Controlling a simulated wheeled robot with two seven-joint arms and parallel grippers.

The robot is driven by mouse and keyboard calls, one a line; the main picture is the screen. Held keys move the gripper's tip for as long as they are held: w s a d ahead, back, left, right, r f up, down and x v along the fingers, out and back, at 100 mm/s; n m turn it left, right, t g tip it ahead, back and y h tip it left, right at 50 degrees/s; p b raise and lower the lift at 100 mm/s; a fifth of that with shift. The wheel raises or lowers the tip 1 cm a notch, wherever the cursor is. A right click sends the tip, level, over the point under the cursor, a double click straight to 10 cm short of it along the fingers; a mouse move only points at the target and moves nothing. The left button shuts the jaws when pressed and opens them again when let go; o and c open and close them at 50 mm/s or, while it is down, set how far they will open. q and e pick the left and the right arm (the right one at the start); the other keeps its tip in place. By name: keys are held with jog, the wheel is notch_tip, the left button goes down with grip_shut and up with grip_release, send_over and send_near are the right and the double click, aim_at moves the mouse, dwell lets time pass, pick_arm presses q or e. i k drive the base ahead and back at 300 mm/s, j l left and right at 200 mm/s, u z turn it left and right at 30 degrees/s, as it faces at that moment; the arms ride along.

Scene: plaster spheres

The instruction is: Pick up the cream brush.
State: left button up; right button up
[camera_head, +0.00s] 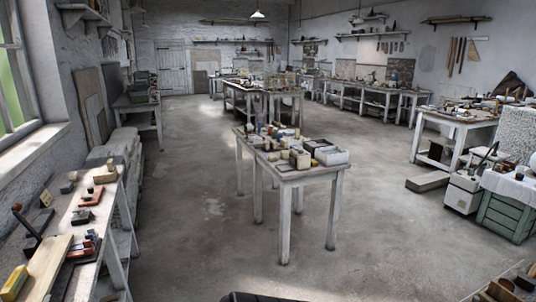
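I cannot make out a cream brush with certainty at this size. The middle table (310,175) carries many small items, among them cream blocks (300,158) and a pale box (331,156). The left bench (84,221) holds small tools and blocks, including a yellow block (14,283) at the near end. Neither of my grippers is in view.
Open concrete floor (200,215) lies between the left bench and the middle table. A longer table (262,90) stands behind it. On the right are a worktable (459,121), a low block (428,181) and a green crate (507,217). A window (14,75) is at left.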

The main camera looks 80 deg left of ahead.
aim_at(73, 176)
jog(key=u, duration=4.1)
jog(key=i+l+z, duration=0.35)
jog(key=i, duration=0.4)
jog(key=i+z, duration=0.35)
jog(key=i, duration=1.95)
jog(key=i+l+u, duration=0.1)
jog(key=i+u, duration=0.35)
jog(key=i+l+u, duration=0.4)
jog(key=i, duration=0.2)
jog(key=i+l+u, duration=0.45)
jog(key=i+j, duration=0.05)
jog(key=j, duration=0.05)
